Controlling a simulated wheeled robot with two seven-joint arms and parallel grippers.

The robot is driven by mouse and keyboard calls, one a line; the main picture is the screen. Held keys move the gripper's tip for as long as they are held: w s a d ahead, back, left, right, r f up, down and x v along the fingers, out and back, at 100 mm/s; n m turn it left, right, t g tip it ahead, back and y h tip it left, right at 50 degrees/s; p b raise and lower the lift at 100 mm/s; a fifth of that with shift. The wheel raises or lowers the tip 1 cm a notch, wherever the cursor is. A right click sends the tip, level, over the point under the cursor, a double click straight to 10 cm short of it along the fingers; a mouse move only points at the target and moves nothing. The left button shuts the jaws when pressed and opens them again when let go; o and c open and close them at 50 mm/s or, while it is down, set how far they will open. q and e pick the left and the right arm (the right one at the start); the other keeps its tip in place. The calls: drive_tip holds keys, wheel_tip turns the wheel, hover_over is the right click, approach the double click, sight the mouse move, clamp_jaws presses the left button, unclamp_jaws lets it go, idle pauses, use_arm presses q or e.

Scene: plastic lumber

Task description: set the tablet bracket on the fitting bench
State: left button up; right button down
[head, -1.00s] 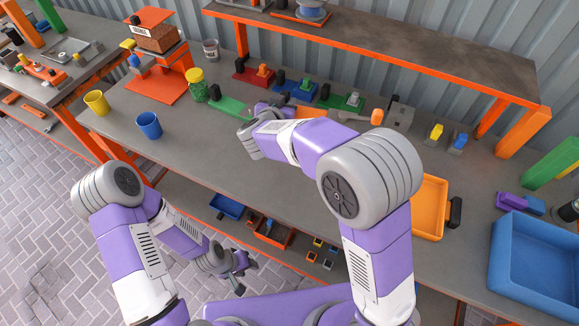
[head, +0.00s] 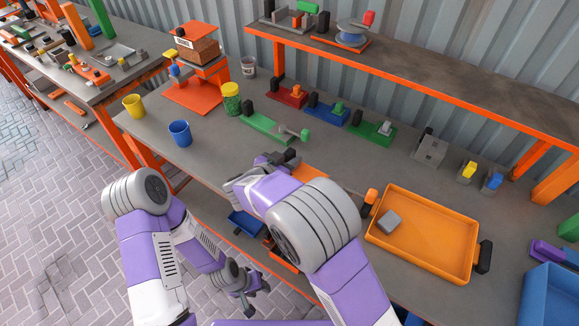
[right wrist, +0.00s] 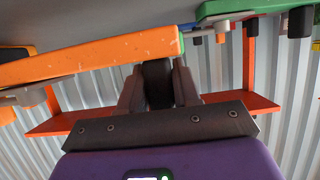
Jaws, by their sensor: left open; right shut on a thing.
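My right gripper (head: 280,158) is shut on the black grip (right wrist: 158,85) of an orange piece (head: 310,173), over the front part of the grey bench top (head: 350,165). The orange piece has a grey rod ending in an orange knob (head: 371,196). Its long orange edge (right wrist: 90,57) crosses the right wrist view beside the fingers. My right arm hides part of it, and I cannot tell whether it touches the bench. No label marks it as the tablet bracket. My left gripper (head: 247,301) is open and empty, low in front of the bench.
An orange tray (head: 440,238) with a grey block (head: 388,222) lies right of the orange piece. Green (head: 262,127), red (head: 287,95) and blue (head: 327,112) fixtures stand behind. A blue cup (head: 180,133) and green jar (head: 231,98) are at left. A raised shelf (head: 420,80) runs along the back.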

wheel_tip(320, 180, down, 2)
drive_tip(key=shift+f, duration=0.15)
drive_tip(key=shift+f, duration=0.5)
drive_tip(key=c, duration=0.8)
unclamp_jaws()
drive_tip(key=shift+r, duration=0.1)
drive_tip(key=v, duration=0.4)
drive_tip(key=p+v, duration=0.1)
drive_tip(key=v, duration=0.3)
drive_tip(key=p+v, duration=0.1)
drive_tip(key=v, duration=0.3)
drive_tip(key=shift+a+r, duration=0.1)
drive_tip(key=shift+r, duration=0.3)
